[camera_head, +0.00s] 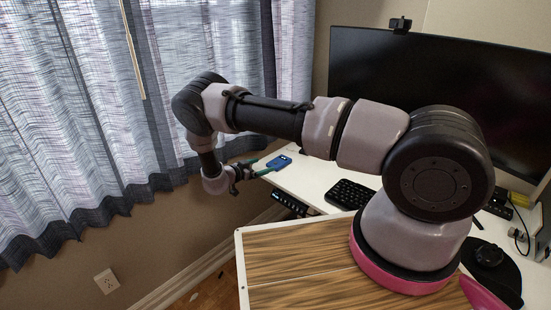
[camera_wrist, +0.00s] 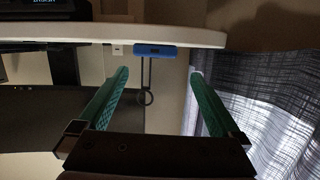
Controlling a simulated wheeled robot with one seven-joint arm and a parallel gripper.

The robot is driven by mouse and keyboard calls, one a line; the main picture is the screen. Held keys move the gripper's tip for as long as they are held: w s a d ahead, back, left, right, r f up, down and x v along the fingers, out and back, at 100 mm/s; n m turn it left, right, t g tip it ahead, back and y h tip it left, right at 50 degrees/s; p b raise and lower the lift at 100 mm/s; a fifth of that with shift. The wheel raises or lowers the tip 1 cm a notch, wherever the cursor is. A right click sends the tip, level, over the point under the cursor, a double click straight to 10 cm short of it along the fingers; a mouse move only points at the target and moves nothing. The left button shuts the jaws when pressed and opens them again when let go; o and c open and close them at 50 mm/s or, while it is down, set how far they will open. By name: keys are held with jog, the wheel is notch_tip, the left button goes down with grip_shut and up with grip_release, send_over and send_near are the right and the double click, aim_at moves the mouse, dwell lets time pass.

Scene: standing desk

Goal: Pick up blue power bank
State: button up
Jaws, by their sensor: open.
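The blue power bank (camera_head: 279,162) lies at the left end of the white desk, close to the edge. In the wrist view the blue power bank (camera_wrist: 154,50) shows as a narrow blue strip at the desk's edge, between the lines of my two fingers. My gripper (camera_head: 262,168) is just left of it in the head view. In the wrist view my gripper (camera_wrist: 158,73) has its green fingers wide apart with nothing between them. A dark strap-like loop (camera_wrist: 147,97) shows below the blue strip; whether it belongs to the power bank I cannot tell.
The white desk (camera_head: 310,177) carries a black keyboard (camera_head: 350,194) and a large monitor (camera_head: 430,85). A dark control panel (camera_head: 291,203) is under the desk's front edge. Curtains (camera_head: 85,110) hang at the left, near my arm.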

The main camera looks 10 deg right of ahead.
aim_at(276, 162)
jog(key=shift+s+d+f+h, duration=0.1)
jog(key=shift+f+h, duration=0.05)
jog(key=shift+f, duration=0.25)
jog(key=shift+s+d+f+h, duration=0.1)
jog(key=shift+f+h, duration=0.05)
jog(key=shift+f, duration=0.2)
jog(key=x, duration=0.5)
jog(key=shift+w+d, duration=0.1)
jog(key=shift+w, duration=0.05)
jog(key=x, duration=0.5)
jog(key=shift+w+d+r, duration=0.15)
jog(key=shift+r, duration=0.15)
jog(key=c, duration=1.4)
jog(key=shift+r, duration=0.1)
